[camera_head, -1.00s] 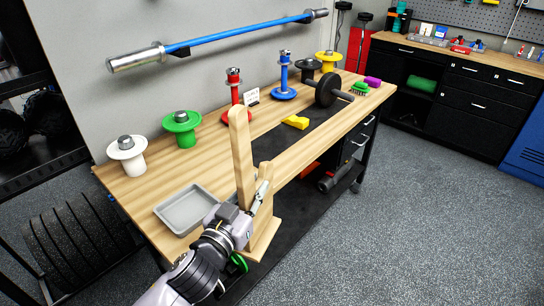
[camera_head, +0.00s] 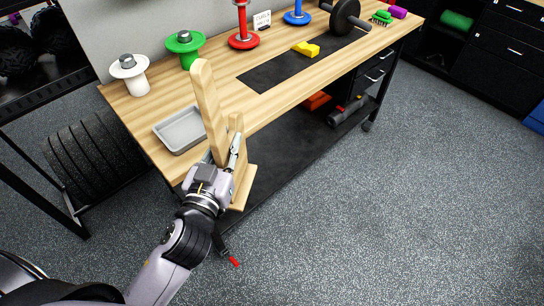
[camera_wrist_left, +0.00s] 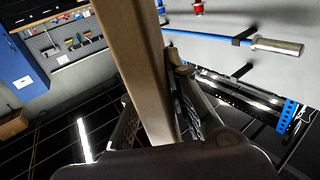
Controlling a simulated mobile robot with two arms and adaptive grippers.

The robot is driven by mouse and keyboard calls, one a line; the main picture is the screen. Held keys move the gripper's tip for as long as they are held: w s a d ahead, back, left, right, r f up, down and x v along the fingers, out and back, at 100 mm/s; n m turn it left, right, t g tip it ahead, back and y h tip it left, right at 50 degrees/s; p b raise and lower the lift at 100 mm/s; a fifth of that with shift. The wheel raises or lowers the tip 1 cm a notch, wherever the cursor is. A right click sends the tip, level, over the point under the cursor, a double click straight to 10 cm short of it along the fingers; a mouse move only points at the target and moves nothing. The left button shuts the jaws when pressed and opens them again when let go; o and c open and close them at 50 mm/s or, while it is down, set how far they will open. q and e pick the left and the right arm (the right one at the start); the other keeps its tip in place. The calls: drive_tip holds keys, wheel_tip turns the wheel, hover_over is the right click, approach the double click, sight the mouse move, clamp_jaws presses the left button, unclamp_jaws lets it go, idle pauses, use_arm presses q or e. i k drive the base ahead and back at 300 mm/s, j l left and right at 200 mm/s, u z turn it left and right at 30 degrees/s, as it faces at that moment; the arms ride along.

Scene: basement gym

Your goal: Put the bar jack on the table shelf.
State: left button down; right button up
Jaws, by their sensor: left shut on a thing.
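The wooden bar jack (camera_head: 210,105) has a tall post, a shorter post and a flat base. It stands nearly upright in front of the table's front edge, its base below tabletop height. My left gripper (camera_head: 224,158) is shut on it low on the posts. In the left wrist view the bar jack (camera_wrist_left: 135,60) rises between the fingers. The table shelf (camera_head: 285,160) is the dark low surface under the wooden tabletop, to the right of and behind the bar jack. My right gripper is not in view.
An orange-red thing (camera_head: 316,101) and a grey-black tool (camera_head: 347,112) lie at the shelf's right; its middle looks clear. A grey tray (camera_head: 180,130) sits on the tabletop beside the bar jack. A table leg (camera_head: 383,80) stands at the right.

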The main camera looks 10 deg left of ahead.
sight(257, 175)
drive_tip(key=i+l, duration=0.8)
drive_tip(key=l, duration=0.25)
drive_tip(key=i+l+u, duration=0.1)
drive_tip(key=i+l, duration=0.3)
drive_tip(key=l+u, duration=0.1)
drive_tip(key=u, duration=0.3)
drive_tip(key=i+l+u, duration=0.1)
drive_tip(key=u, duration=0.3)
drive_tip(key=l+u, duration=0.2)
drive_tip(key=u, duration=0.25)
